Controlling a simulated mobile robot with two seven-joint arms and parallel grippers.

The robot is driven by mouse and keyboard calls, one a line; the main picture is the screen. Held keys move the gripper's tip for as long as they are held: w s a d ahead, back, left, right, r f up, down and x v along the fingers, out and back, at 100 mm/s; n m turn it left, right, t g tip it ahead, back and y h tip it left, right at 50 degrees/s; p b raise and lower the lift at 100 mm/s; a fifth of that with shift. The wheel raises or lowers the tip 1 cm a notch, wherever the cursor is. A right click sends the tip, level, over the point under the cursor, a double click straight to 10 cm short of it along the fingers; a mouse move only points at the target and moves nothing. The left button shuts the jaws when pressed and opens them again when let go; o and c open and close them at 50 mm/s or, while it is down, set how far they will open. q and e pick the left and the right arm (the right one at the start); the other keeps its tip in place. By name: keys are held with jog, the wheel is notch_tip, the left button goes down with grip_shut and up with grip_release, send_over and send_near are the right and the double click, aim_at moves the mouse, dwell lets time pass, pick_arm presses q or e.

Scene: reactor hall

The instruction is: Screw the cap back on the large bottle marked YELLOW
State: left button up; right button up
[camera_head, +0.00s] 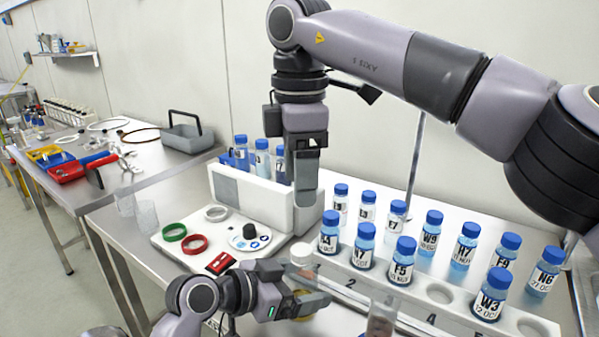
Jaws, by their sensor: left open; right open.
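My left gripper (312,302) is low in the picture, its fingers open and pointing right. A pale bottle-like piece (301,256) with a whitish top stands at these fingers, and a yellowish part shows between them. I cannot tell whether the fingers touch it. No label reading YELLOW is legible, and I cannot make out a loose cap for it. My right gripper (305,190) hangs downward, open, in front of the white block rack (262,200); its fingertips are seen nearly edge-on. I see nothing held in it.
Several blue-capped bottles (403,262) stand in a white numbered rack (470,330) at right. A clear vessel (381,322) stands at the bottom.

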pick_arm(q)
jog(key=shift+v, duration=3.5)
